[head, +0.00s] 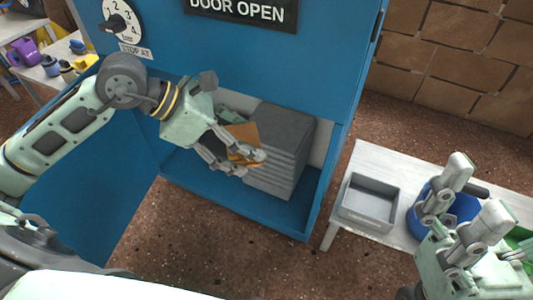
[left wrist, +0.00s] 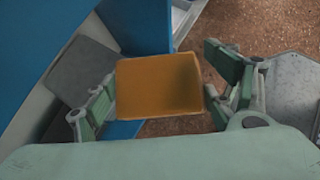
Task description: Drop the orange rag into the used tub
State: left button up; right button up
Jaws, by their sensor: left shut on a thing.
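The orange rag (head: 243,132) is a flat square piece in my left gripper (head: 236,162), in front of the open blue cabinet. In the left wrist view the rag (left wrist: 158,85) spans between the two fingers of the left gripper (left wrist: 165,98). In the head view the fingers hide part of it. A grey open tray (head: 370,203) and a round blue tub (head: 462,208) stand on the light table at right. I cannot read which is the used tub. My right gripper (head: 476,188) is open and empty, in front of the blue tub and partly hiding it.
A green container (head: 520,240) shows at the right edge. Brown floor separates the cabinet from the light table (head: 345,225).

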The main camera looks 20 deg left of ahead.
aim_at(361, 203)
jog(key=l+u, duration=0.1)
jog(key=l, duration=0.5)
jog(key=k+l+u, duration=0.1)
jog(key=l, duration=0.5)
jog(key=l+u, duration=0.1)
jog(key=l, duration=0.5)
jog(key=i+l+u, duration=0.15)
jog(key=l, duration=0.65)
jog(key=l+u, duration=0.15)
jog(key=l, duration=0.6)
